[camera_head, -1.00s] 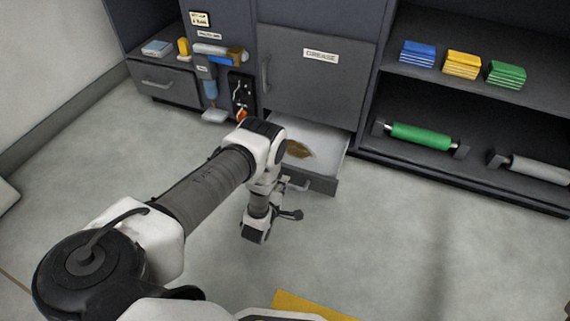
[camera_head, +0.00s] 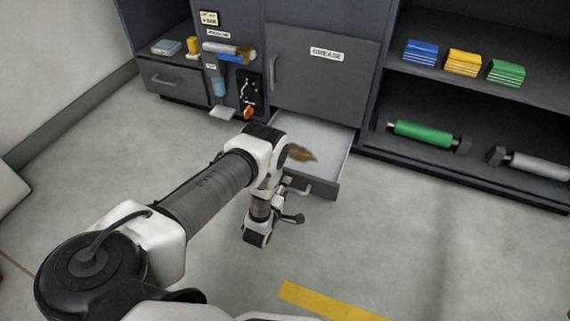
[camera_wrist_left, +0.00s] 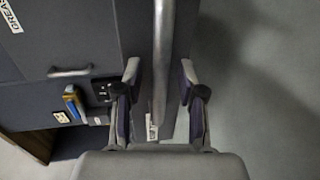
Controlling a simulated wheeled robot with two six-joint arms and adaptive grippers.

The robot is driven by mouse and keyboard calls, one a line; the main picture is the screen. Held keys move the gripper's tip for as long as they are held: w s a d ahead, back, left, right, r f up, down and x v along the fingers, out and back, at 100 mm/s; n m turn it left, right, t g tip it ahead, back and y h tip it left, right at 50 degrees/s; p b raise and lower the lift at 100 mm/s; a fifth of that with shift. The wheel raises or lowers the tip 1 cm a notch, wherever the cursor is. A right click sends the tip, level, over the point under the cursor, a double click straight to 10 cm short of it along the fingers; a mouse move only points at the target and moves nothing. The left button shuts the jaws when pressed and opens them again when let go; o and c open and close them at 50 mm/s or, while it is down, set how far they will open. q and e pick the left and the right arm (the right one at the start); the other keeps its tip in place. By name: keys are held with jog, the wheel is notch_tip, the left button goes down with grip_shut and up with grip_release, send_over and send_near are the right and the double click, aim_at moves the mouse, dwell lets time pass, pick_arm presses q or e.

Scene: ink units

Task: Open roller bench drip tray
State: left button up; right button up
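The drip tray (camera_head: 338,142) is a pale shallow drawer with a grey front, pulled out below the GREASE cabinet door (camera_head: 323,80). A brown stain (camera_head: 300,153) lies on its floor. My left gripper (camera_head: 290,216) is at the tray's front, by its handle (camera_head: 297,190), partly hidden by my wrist. In the left wrist view, a grey bar handle (camera_wrist_left: 161,70) runs between the two spread fingers of my left gripper (camera_wrist_left: 160,95). A gap shows on both sides of the bar. My right gripper is not in view.
Shelves at right hold blue (camera_head: 420,53), yellow (camera_head: 463,63) and green (camera_head: 505,72) stacks, a green roller (camera_head: 423,134) and a grey roller (camera_head: 540,165). A closed drawer (camera_head: 172,80) is at left. A yellow floor strip (camera_head: 330,303) lies in front. The floor between is clear.

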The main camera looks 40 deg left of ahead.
pick_arm(q)
jog(key=v, duration=1.2)
jog(key=shift+a, duration=0.1)
